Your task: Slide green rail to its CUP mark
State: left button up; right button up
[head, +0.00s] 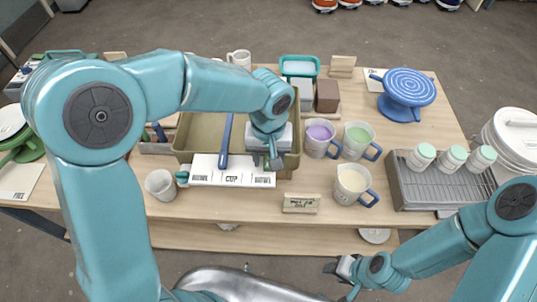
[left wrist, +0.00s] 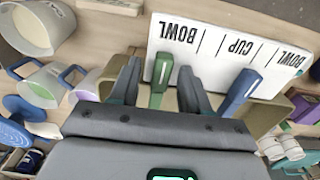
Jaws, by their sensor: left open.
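A tan basin (head: 183,142) stands on the table behind a white board (head: 205,172) marked BOWL, CUP, BOWL. A blue rail (head: 226,135) lies across the basin, its near end just left of the CUP word. It also shows in the left wrist view (left wrist: 238,96). The green rail (left wrist: 161,76) shows in the left wrist view by an outer BOWL mark, the right-hand one in the head view. My left gripper (left wrist: 158,78) is open, its fingers on either side of the green rail. In the head view this gripper (head: 275,161) largely hides that rail. My right gripper (head: 338,268) is low, in front of the table.
Purple (head: 320,137), green (head: 357,139) and cream (head: 352,185) glaze buckets stand right of the basin. A small sign block (head: 301,203) is in front. A white cup (head: 160,184) stands left of the board. A grey rack (head: 437,187) with white-and-green jars is farther right.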

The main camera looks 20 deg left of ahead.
pick_arm(q)
jog(key=shift+a, duration=0.15)
grip_shut()
jog(key=shift+a, duration=0.1)
jog(key=a, duration=0.2)
jog(key=s+a+b, duration=0.1)
jog(key=a, duration=0.1)
jog(key=a+b, duration=0.1)
jog(key=shift+s+a, duration=0.35)
jog(key=shift+a, duration=0.05)
jog(key=shift+d+r, duration=0.1)
jog(key=shift+d, duration=0.05)
grip_release()
jog(key=shift+r, duration=0.1)
